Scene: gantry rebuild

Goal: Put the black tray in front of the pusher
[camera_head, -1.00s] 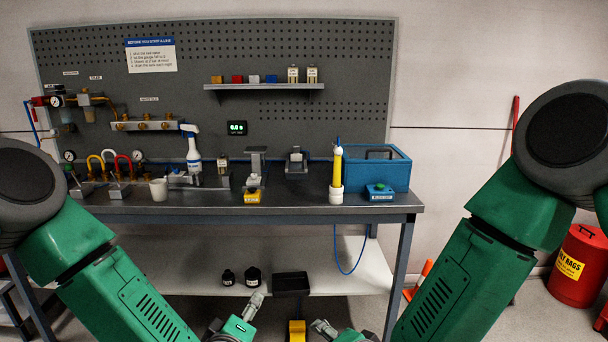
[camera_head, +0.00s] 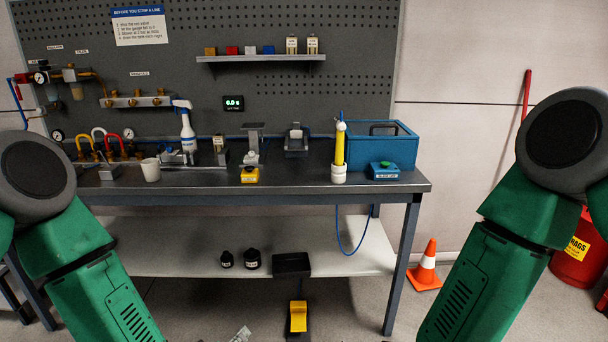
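The black tray (camera_head: 291,265) is an open, dark box on the lower shelf, near its front edge, right of two small black bottles. Two small devices stand on the bench top: a grey upright one (camera_head: 253,143) behind a yellow block, and a dark one with a pale part (camera_head: 296,138) to its right. I cannot tell which is the pusher. A sliver of what looks like my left gripper (camera_head: 242,333) shows at the bottom edge, below and left of the tray and apart from it; its fingers are mostly cut off. My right gripper is out of view.
A yellow pedal (camera_head: 298,316) is on the floor below. A blue hose (camera_head: 340,235) hangs at the right. An orange cone (camera_head: 426,268) stands beside the right bench leg. A blue box (camera_head: 395,150) occupies the bench's right end.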

